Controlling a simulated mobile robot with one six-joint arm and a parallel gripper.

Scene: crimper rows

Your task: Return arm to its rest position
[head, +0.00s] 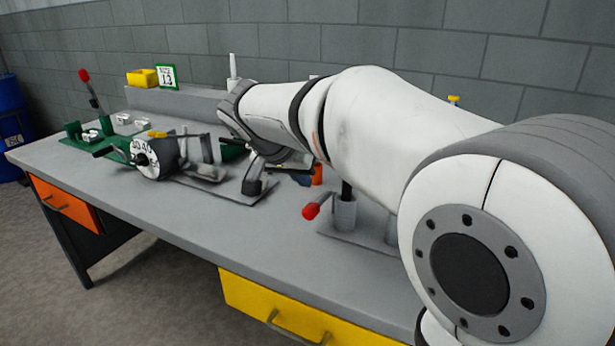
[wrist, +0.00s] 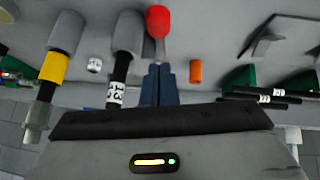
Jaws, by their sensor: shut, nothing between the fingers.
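My gripper shows in the wrist view (wrist: 157,82) as two dark blue fingers pressed together with nothing between them. In the head view its blue fingertips (head: 301,179) show only partly, below my white arm, over the workbench (head: 190,228). A red lever knob (head: 311,211) is nearer the bench's front edge than the fingers. It also shows in the wrist view (wrist: 159,20), just beyond the fingertips. I cannot tell whether they touch its lever. My arm is stretched out over the bench and hides part of it.
An orange cylinder (wrist: 196,71) is beside the fingers. Grey posts (wrist: 126,32) with dark rods stand close by. A hand tool with a round dial (head: 155,157) and a green fixture (head: 118,150) are at left. A yellow box (head: 142,78) stands at the back. The bench's front strip is clear.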

